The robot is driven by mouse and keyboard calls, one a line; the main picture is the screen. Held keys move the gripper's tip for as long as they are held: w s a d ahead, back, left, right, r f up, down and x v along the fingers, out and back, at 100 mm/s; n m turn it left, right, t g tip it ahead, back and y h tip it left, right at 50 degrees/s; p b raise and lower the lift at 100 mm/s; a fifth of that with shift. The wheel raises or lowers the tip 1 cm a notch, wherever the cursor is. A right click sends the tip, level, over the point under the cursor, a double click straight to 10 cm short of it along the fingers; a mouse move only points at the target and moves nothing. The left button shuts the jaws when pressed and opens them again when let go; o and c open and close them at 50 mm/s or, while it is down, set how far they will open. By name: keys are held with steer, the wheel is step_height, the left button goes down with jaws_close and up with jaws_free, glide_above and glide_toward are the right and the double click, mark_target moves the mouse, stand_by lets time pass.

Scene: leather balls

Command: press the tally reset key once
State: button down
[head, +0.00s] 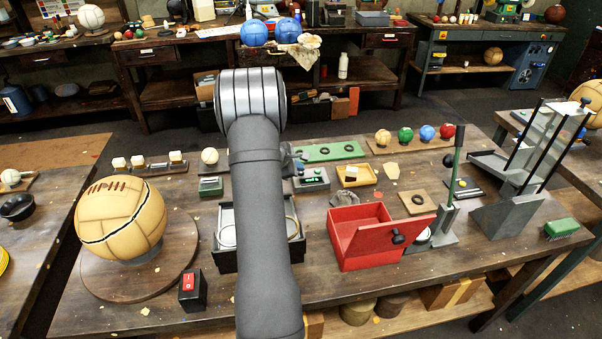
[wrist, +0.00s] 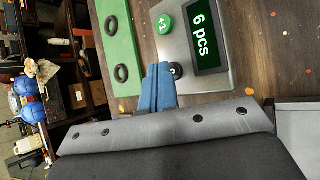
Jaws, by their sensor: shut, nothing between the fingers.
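The tally counter (head: 312,183) is a grey box on the bench, right of my arm. In the wrist view its sloped face (wrist: 185,45) shows a dark display (wrist: 205,32) reading "6 pcs" in light green and a round green "+1" key (wrist: 164,24). A small round dark key (wrist: 176,69), its marking partly hidden, sits beside the display, and I take it as the reset key. My gripper (wrist: 160,72) has blue fingers, shut and empty, with tips right beside the dark key and partly over it. I cannot tell whether they touch it. In the head view my gripper (head: 291,160) is largely hidden by my arm.
A green board with dark rings (head: 330,152) lies behind the counter. A yellow tray (head: 356,176) stands to its right. An open red box (head: 362,238) and a lever press (head: 447,210) are nearer the front right. A large leather ball (head: 121,217) stands at left.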

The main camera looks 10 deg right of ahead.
steer(key=shift+f, duration=0.45)
stand_by(0.3)
steer(key=shift+r, duration=0.85)
steer(key=shift+r, duration=0.1)
steer(key=shift+r, duration=2.4)
step_height(320, 180, up, 4)
steer(key=shift+f, duration=0.1)
